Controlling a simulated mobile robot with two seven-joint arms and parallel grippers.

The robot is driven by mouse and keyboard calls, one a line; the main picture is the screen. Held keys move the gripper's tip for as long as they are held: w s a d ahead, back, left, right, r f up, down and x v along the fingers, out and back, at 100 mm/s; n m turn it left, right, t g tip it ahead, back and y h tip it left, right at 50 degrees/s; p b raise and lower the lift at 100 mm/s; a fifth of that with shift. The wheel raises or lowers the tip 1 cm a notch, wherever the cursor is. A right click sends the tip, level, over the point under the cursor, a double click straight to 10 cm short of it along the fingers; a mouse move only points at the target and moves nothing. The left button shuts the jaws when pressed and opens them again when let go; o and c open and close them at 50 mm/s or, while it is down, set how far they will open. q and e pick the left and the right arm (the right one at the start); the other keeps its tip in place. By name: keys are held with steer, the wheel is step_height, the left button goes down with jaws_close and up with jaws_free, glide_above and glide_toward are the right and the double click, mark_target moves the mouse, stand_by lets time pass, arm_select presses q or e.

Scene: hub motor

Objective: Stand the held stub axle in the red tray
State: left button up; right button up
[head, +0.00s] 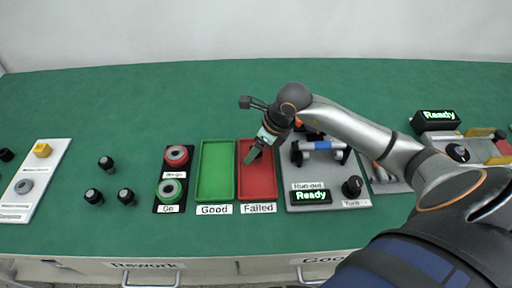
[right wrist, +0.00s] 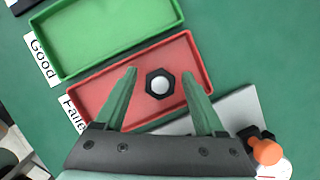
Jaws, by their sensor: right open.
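The stub axle (right wrist: 160,84) shows in the right wrist view as a dark hexagonal part with a pale round centre. It is in the red tray (head: 258,192), labelled Failed, and appears upright, seen from above. The tray also shows in the right wrist view (right wrist: 95,92). My right gripper (head: 252,157) is over the back of the red tray. In the right wrist view its two green fingers (right wrist: 165,82) are spread, one on each side of the axle, with a gap to it. In the head view the gripper hides the axle. My left gripper is not in view.
The green Good tray (head: 215,199) is just left of the red tray. The grey run-out fixture (head: 330,175) with a Ready display is close on the right. Red and green buttons (head: 172,180) and several dark parts (head: 93,196) are further left. The back of the table is clear.

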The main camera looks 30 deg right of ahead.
steer(key=shift+d+r, duration=0.1)
steer(key=shift+r, duration=0.35)
steer(key=v, duration=1.1)
steer(key=shift+s+r+p, duration=0.2)
steer(key=shift+r+p, duration=0.05)
steer(key=shift+p, duration=0.05)
